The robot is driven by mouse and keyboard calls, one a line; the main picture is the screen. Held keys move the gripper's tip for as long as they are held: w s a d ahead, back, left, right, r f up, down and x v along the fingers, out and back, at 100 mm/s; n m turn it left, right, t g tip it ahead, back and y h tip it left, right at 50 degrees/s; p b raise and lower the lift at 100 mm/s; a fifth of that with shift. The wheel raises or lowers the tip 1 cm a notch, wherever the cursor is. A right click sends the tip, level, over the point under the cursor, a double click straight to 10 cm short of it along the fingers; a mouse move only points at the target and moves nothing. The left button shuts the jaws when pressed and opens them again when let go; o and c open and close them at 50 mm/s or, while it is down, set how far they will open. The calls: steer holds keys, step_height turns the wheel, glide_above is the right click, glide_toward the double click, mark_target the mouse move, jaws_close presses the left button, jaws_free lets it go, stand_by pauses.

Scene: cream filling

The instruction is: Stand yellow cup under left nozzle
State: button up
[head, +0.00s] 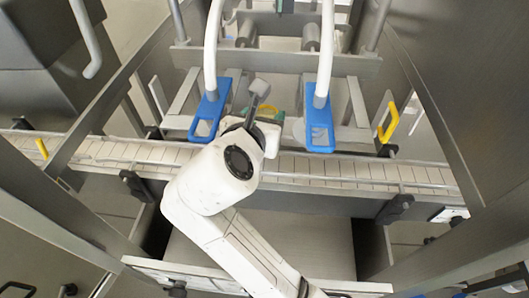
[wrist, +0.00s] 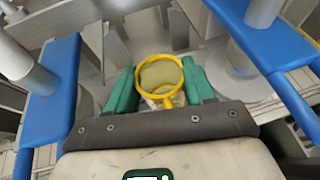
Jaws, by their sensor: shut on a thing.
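My gripper (wrist: 158,78) is shut on the yellow cup (wrist: 168,101), whose round rim and handle show between the green fingers in the wrist view. In the head view only a bit of the yellow cup's rim (head: 268,109) shows past my wrist. The left nozzle has a blue bracket (head: 205,122) and a white hose; the right nozzle has a matching blue bracket (head: 319,124). The cup is between the two brackets, apart from both. Blue parts flank the cup in the wrist view, left (wrist: 50,95) and right (wrist: 270,48). The cup's underside is hidden.
A slatted conveyor (head: 340,172) with rails runs across in front of the nozzles. Metal frame walls close in at left and right. Metal plates and posts lie behind the cup.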

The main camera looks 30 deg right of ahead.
step_height(320, 180, down, 10)
steer(key=shift+f+b, duration=0.2)
steer(key=shift+b, duration=0.2)
steer(key=o, duration=1)
steer(key=shift+f, duration=0.1)
steer(key=shift+o, duration=0.2)
steer(key=shift+s+a+r, duration=0.1)
steer(key=shift+a+r, duration=0.05)
steer(key=shift+r, duration=0.05)
steer(key=v, duration=1.1)
steer(key=shift+s+a, duration=0.2)
steer(key=shift+s, duration=0.1)
steer(key=shift+r, duration=0.1)
